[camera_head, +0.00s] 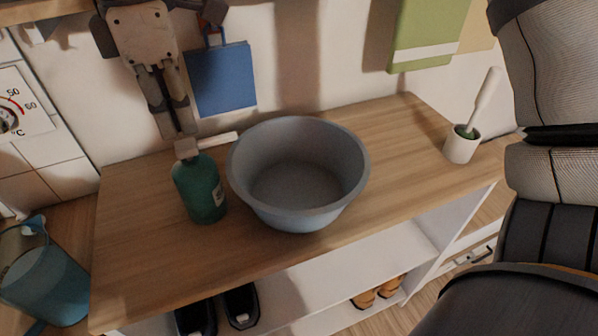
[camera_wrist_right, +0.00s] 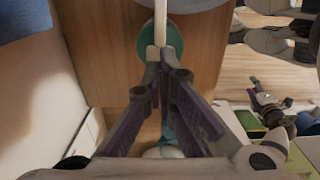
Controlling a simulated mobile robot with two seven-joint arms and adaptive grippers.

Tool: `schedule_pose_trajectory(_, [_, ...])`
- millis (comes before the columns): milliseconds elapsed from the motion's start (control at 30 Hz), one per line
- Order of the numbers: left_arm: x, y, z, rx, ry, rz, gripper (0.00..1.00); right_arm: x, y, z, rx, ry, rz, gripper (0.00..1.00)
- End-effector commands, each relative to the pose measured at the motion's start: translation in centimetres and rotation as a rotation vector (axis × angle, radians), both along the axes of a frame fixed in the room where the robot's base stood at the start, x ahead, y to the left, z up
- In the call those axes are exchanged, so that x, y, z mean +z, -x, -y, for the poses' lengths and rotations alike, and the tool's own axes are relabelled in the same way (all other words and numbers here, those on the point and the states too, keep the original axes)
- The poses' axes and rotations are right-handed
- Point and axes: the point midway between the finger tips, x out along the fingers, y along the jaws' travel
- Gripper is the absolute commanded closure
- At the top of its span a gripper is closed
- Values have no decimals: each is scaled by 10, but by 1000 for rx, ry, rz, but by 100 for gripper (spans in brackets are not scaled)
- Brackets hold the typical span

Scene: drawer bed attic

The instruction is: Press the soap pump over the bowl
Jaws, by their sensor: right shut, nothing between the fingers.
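A green soap bottle (camera_head: 200,189) with a pale pump head (camera_head: 186,149) stands upright on the wooden top, left of the grey bowl (camera_head: 298,218). Its long white spout (camera_head: 219,139) points right and its tip reaches the bowl's left rim in the head view. My right gripper (camera_head: 179,128) is shut and empty, pointing down, with its fingertips just above the pump head. In the right wrist view the closed fingertips (camera_wrist_right: 160,66) lie over the pump, with the spout (camera_wrist_right: 160,26) beyond them. I cannot tell whether they touch it. My left gripper is out of view.
A white cup with a brush (camera_head: 461,147) stands at the right of the wooden top (camera_head: 395,165). A blue bucket (camera_head: 45,285) is at lower left. A blue item (camera_head: 221,82) and a green cloth (camera_head: 428,35) hang on the wall. Shoes (camera_head: 240,305) sit on the lower shelf.

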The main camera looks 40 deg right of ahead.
Motion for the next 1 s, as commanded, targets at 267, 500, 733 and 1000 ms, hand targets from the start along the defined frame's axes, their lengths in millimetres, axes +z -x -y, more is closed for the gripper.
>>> schedule_pose_trajectory(267, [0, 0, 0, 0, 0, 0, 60, -9, 0, 0, 0, 1, -1, 100])
schedule_pose_trajectory(500, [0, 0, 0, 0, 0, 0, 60, -17, 0, 0, 0, 1, -1, 100])
schedule_pose_trajectory(733, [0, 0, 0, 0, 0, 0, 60, -26, 0, 0, 0, 2, -2, 100])
schedule_pose_trajectory(1000, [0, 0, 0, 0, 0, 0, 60, -33, 0, 0, 0, 1, -1, 100])
